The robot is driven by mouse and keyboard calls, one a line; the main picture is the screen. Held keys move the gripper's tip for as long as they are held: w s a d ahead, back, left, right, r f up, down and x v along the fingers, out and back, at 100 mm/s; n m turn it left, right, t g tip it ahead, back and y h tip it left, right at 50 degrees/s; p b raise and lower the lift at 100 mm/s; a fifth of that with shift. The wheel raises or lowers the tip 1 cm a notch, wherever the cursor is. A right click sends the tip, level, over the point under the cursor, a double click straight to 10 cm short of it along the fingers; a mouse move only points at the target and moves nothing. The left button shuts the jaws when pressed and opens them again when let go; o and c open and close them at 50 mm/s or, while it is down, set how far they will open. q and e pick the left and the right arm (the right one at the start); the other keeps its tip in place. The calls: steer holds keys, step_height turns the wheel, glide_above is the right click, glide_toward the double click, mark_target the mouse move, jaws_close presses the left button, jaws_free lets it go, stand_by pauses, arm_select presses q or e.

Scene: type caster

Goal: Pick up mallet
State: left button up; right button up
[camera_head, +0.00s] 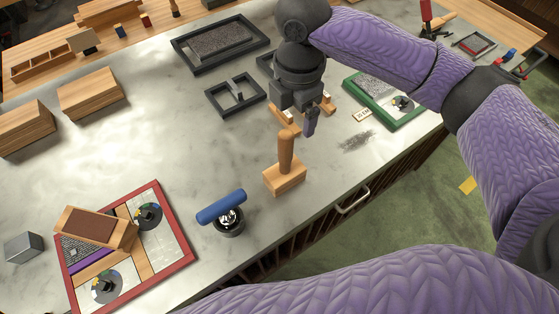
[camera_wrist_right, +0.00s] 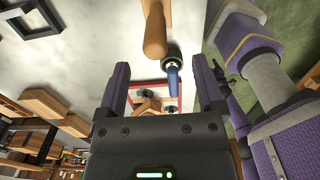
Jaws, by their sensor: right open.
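The wooden mallet (camera_head: 286,152) stands upright on the grey worktop, its block head (camera_head: 285,178) down and its round handle pointing up. In the right wrist view the handle (camera_wrist_right: 155,38) shows above the gap between the fingers, with the head partly cut off by the top edge. My right gripper (camera_head: 303,115) is open and empty. It hangs just behind the mallet's handle in the head view, and no grip on the handle is visible.
A blue-handled roller (camera_head: 221,206) rests on a dark round pot left of the mallet. A red-framed tray (camera_head: 184,228) lies front left, a green-framed tray (camera_head: 408,122) to the right. Black frames (camera_head: 222,104) lie behind. The worktop's middle left is clear.

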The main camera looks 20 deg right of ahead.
mark_target(286, 133)
steer(key=f, duration=0.2)
steer(key=a+f+b, duration=0.1)
steer(key=f, duration=0.5)
steer(key=shift+w+a, duration=0.15)
steer(key=shift+a, duration=0.1)
jaws_close()
